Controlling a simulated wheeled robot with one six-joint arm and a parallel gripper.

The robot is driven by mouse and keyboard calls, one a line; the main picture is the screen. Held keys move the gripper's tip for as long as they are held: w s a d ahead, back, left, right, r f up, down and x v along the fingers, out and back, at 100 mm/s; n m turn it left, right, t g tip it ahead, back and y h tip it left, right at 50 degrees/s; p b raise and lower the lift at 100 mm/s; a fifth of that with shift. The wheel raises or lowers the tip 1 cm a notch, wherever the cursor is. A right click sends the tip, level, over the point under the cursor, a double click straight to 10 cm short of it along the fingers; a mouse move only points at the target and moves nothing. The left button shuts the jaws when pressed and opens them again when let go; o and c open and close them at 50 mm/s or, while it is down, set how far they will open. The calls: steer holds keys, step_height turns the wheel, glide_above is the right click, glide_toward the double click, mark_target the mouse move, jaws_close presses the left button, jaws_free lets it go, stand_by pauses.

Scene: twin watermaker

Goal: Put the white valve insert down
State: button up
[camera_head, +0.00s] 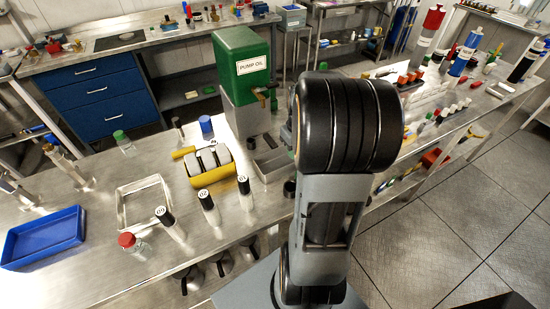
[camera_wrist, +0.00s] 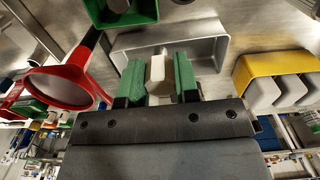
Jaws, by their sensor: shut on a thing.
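My gripper (camera_wrist: 158,82) has two green finger pads in the wrist view. They are shut on the white valve insert (camera_wrist: 157,72), a small pale block with its upper end showing between them. A shallow grey metal tray (camera_wrist: 214,46) lies just beyond the fingertips, and the insert appears in front of its open interior. I cannot tell whether the insert touches the tray floor. In the head view my arm hides the gripper and the insert; a grey metal tray (camera_head: 284,162) shows just left of the arm.
A yellow rack with grey blocks (camera_head: 208,180) stands left of the tray. The green pump oil container (camera_head: 242,62) stands behind it. Several black-capped bottles (camera_head: 208,205) line the front. A red-rimmed round thing (camera_wrist: 88,62) is close to the gripper in the wrist view.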

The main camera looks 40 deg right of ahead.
steer(key=w+f, duration=0.2)
steer(key=w+a+f+p, duration=0.1)
steer(key=w+f, duration=0.1)
steer(key=w, duration=0.1)
steer(key=w+a+f, duration=0.1)
steer(key=w+f, duration=0.1)
steer(key=f, duration=0.1)
steer(key=shift+w+a, duration=0.25)
steer(key=shift+w+f+p, duration=0.2)
steer(key=shift+f+p, duration=0.1)
steer(key=shift+f, duration=1.45)
steer(key=shift+f, duration=0.2)
steer(key=o, duration=0.9)
step_height(320, 180, up, 12)
steer(key=s+a+r+t, duration=0.1)
steer(key=s+a+r, duration=0.2)
steer(key=a, duration=0.3)
steer(key=s+a+r+t, duration=0.2)
steer(key=s+a, duration=0.3)
steer(key=a, duration=0.1)
steer(key=s+a+r+n+t+b, duration=0.1)
steer(key=s+a+r, duration=0.2)
steer(key=a, duration=0.3)
steer(key=shift+s+r, duration=0.35)
steer(key=shift+s, duration=0.5)
